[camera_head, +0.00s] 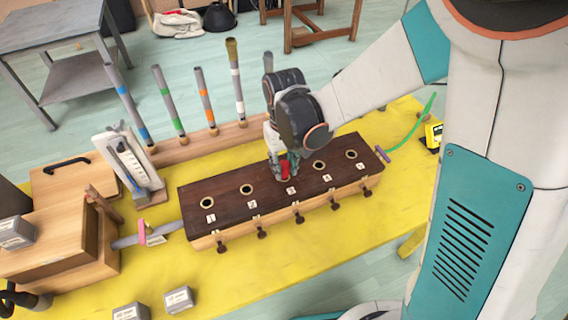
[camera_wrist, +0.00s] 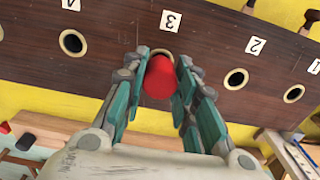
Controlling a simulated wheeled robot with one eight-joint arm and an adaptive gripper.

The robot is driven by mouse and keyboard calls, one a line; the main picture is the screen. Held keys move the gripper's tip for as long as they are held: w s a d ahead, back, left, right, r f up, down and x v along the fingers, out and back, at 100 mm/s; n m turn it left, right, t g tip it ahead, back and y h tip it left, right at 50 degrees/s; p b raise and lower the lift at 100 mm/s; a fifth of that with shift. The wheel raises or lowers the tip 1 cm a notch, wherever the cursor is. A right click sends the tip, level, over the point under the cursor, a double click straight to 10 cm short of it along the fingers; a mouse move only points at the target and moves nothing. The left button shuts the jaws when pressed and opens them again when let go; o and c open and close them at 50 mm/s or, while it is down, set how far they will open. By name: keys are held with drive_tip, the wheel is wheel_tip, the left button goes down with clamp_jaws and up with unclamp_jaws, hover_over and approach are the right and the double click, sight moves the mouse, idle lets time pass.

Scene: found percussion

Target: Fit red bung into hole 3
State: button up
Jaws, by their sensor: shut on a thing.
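The red bung (camera_head: 285,170) is between the fingers of my gripper (camera_head: 283,164), over the dark wooden block (camera_head: 230,219). In the wrist view, the red bung (camera_wrist: 160,78) sits between the teal fingers of my gripper (camera_wrist: 160,88), which are shut on it. The hole behind the label 3 (camera_wrist: 170,21) is mostly hidden by the bung; part of its pale rim (camera_wrist: 162,52) shows beyond it. I cannot tell whether the bung's tip is in the hole. The other holes in view look open, including the one by label 2 (camera_wrist: 236,78).
The block stands on a yellow table (camera_head: 300,255) with several knobs along its front. Behind it, a wooden rack (camera_head: 195,150) holds several upright tubes with coloured bands. A wooden box (camera_head: 75,240) stands at left. Small grey blocks (camera_head: 179,299) lie at the front.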

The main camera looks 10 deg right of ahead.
sight(284, 164)
drive_tip(key=shift+f+b, duration=0.9)
drive_tip(key=shift+f, duration=0.2)
drive_tip(key=o, duration=1.1)
drive_tip(key=shift+r, duration=0.15)
wheel_tip(284, 164, up, 7)
drive_tip(key=shift+r, duration=0.2)
drive_tip(key=shift+d, duration=0.1)
